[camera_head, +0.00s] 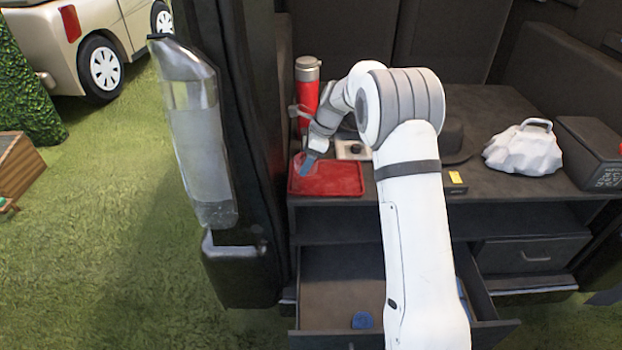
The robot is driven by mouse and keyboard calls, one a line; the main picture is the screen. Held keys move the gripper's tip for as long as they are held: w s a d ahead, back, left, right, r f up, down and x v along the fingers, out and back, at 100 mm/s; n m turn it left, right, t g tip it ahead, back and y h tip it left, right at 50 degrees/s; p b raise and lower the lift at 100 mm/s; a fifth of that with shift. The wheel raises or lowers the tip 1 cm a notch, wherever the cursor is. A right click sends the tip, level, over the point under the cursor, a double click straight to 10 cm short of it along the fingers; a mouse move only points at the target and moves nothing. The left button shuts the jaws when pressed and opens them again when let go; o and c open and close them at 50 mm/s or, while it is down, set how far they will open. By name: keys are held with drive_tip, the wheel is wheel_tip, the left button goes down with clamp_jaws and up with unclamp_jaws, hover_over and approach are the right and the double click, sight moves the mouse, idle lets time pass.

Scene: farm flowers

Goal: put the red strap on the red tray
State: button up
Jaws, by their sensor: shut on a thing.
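The red tray (335,182) lies flat on the dark counter at its left end. My gripper (306,167) reaches down over the tray's left rear part with its blue fingertips low, close to the tray surface. It is shut on a small reddish thing (298,160), which looks like the red strap. The strap shows only as a small patch beside the fingers, and its full shape is hard to make out against the red tray. I cannot tell whether it touches the tray.
A red flask (306,88) with a grey lid stands behind the tray, close to my wrist. A dark hat (453,138), a white bag (524,150) and a black box (592,152) are to the right. Below, an open drawer (330,275) holds a blue item (362,320).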

sight(301, 185)
wheel_tip(301, 185, down, 6)
drive_tip(key=shift+f+b, duration=0.2)
drive_tip(key=shift+b, duration=0.15)
drive_tip(key=shift+r, duration=0.1)
drive_tip(key=o, duration=1.2)
